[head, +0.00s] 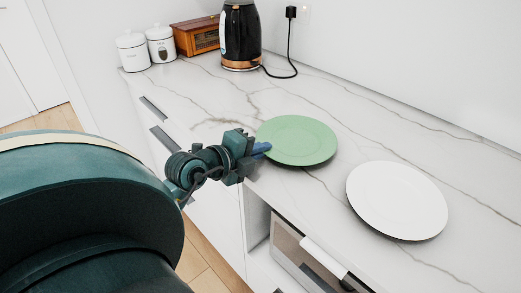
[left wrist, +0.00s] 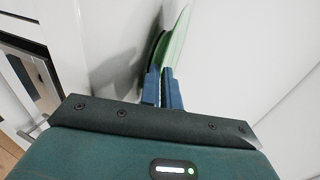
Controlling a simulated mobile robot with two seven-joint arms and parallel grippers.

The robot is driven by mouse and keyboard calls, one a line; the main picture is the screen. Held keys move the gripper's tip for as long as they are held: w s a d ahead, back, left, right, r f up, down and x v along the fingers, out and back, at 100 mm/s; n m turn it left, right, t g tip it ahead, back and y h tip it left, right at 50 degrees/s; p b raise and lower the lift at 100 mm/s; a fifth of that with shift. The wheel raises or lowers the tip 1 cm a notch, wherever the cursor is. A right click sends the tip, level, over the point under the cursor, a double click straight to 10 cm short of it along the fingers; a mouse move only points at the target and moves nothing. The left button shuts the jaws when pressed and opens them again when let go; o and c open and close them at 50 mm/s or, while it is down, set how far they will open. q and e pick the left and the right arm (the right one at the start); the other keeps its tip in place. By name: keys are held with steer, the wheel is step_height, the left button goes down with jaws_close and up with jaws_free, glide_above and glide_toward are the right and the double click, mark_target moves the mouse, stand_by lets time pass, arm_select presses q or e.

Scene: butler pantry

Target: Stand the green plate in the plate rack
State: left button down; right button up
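The green plate (head: 297,140) lies about level at the middle of the marble counter, face up. I cannot tell whether it touches the counter or is slightly raised. My left gripper (head: 262,149) is at the plate's left rim. In the left wrist view the two blue fingers (left wrist: 163,88) are close together with the rim of the green plate (left wrist: 179,45), seen nearly edge-on, between their tips. The gripper looks shut on the rim. No plate rack shows in either view. My right gripper is not in view.
A white plate (head: 397,200) lies on the counter (head: 350,125) to the right. A black kettle (head: 240,38), a wooden radio (head: 197,37) and two white canisters (head: 132,52) stand at the back left. An appliance (head: 305,258) sits below the counter's front edge.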

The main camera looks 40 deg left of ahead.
arm_select(q)
steer(key=c, duration=1.9)
jaws_free()
steer(key=shift+f, duration=0.1)
